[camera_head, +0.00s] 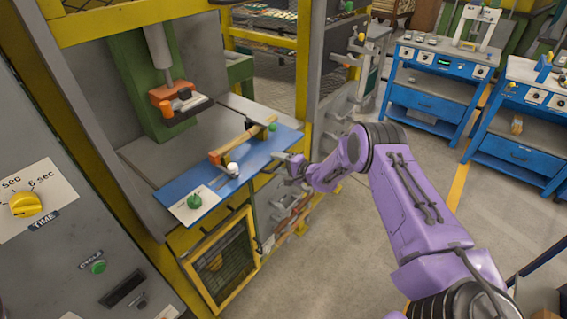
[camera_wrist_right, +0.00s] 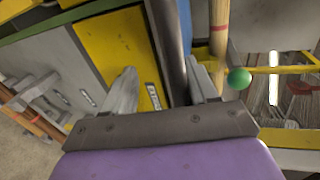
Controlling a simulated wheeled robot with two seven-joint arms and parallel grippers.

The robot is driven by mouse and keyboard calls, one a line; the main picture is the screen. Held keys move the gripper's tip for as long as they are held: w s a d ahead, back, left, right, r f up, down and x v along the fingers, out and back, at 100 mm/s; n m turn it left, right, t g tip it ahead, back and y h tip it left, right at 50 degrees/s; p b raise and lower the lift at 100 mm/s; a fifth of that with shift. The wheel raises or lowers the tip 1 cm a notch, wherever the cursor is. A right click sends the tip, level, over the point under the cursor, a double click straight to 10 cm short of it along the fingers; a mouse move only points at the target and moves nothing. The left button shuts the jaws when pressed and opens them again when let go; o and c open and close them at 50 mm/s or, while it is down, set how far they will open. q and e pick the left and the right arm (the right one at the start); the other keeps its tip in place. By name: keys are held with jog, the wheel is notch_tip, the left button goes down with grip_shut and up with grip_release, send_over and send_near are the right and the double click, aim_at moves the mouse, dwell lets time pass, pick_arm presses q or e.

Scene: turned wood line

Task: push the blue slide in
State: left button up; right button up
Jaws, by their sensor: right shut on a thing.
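The blue slide (camera_head: 256,158) is a flat blue plate that sticks out at the front of the yellow-framed press. A wooden bar (camera_head: 242,140) lies on it, with a white knob (camera_head: 233,169) beside it and a green button at each end. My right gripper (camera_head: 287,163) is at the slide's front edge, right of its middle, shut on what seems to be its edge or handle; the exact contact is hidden. In the right wrist view, a dark bar (camera_wrist_right: 168,45) passes between the fingers, and the green right button (camera_wrist_right: 238,78) and the wood show close by. My left gripper is not in view.
The press head (camera_head: 177,100) hangs above and behind the slide. A grey control panel (camera_head: 60,190) with a yellow dial stands at the left. Blue workbenches (camera_head: 430,102) stand at the back right. The grey floor between them and the press is clear.

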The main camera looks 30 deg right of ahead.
jog(key=a+v, duration=0.1)
jog(key=v, duration=1.1)
jog(key=shift+s+a+b, duration=0.15)
jog(key=shift+s+b, duration=0.1)
jog(key=shift+b, duration=0.05)
jog(key=b+v, duration=0.4)
jog(key=v, duration=0.2)
jog(key=p+x, duration=0.1)
jog(key=x, duration=0.9)
jog(key=shift+w+p, duration=0.15)
jog(key=shift+p, duration=0.15)
